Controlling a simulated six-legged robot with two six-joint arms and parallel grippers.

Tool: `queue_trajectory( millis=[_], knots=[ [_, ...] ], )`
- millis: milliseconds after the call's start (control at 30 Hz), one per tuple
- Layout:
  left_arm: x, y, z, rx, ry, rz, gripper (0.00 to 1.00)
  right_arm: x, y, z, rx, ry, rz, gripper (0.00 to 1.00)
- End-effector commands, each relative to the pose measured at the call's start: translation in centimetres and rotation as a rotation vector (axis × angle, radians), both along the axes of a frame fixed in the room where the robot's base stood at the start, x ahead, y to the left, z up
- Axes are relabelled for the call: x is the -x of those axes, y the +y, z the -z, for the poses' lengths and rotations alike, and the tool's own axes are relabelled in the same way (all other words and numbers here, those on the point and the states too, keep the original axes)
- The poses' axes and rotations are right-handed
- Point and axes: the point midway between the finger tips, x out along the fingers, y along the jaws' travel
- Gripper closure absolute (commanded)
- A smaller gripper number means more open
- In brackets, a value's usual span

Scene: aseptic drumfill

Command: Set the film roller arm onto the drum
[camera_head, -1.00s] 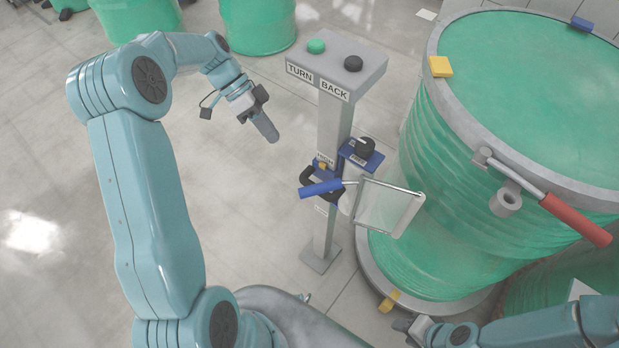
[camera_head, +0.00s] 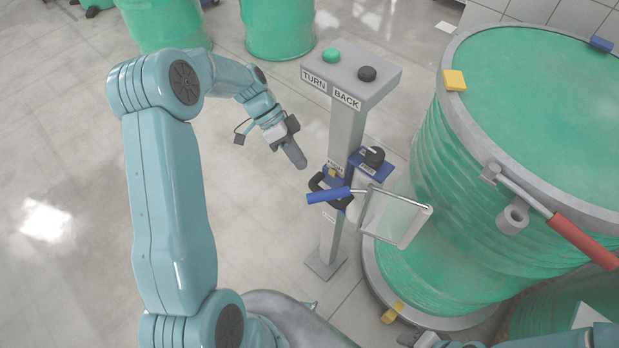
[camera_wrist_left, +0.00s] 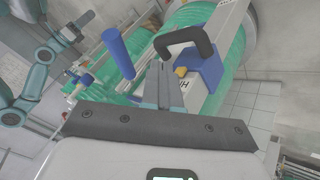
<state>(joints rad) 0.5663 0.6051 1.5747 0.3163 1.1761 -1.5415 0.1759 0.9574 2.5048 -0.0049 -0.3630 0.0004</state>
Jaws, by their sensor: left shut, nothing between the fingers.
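The film roller arm has a blue handle (camera_head: 327,196) and a pale, clear film frame (camera_head: 395,217). It sits by the control post, in front of the large green drum (camera_head: 440,175), and its frame looks apart from the drum wall. My left gripper (camera_head: 299,162) is shut and empty, up and left of the blue handle. In the left wrist view my shut fingers (camera_wrist_left: 167,85) point between the blue handle (camera_wrist_left: 118,52) and a dark looped handle (camera_wrist_left: 185,36). My right gripper (camera_head: 412,340) is at the bottom edge, mostly cut off.
The control post (camera_head: 350,75) carries a green and a black button, labelled TURN and BACK. A red lever (camera_head: 580,240) sticks out from the drum rim. The floor at left is clear.

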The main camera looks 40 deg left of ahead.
Motion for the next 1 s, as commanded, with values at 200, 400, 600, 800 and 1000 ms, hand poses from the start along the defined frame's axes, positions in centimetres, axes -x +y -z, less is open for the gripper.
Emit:
queue_trajectory(
  millis=[200,400,600,800,1000],
  knots=[
    [0.6,-3.2,2.2,0.001,0.001,0.002,1.00,0.0,0.0,-1.0,0.000,0.000,0.000,0.57],
    [2.1,-5.0,1.9,0.001,0.001,0.000,1.00,0.0,0.0,-1.6,0.000,0.000,0.000,0.57],
    [2.5,-5.5,1.9,-0.001,-0.001,0.000,1.00,0.0,0.0,-1.7,0.000,0.000,0.000,0.57],
    [2.5,-5.5,1.9,-0.001,-0.001,0.000,1.00,0.0,0.0,-1.7,0.000,0.000,0.000,0.57],
    [2.5,-5.6,1.9,-0.001,0.000,-0.003,1.00,0.0,0.0,-1.5,0.000,0.000,0.000,0.57]
  ],
)
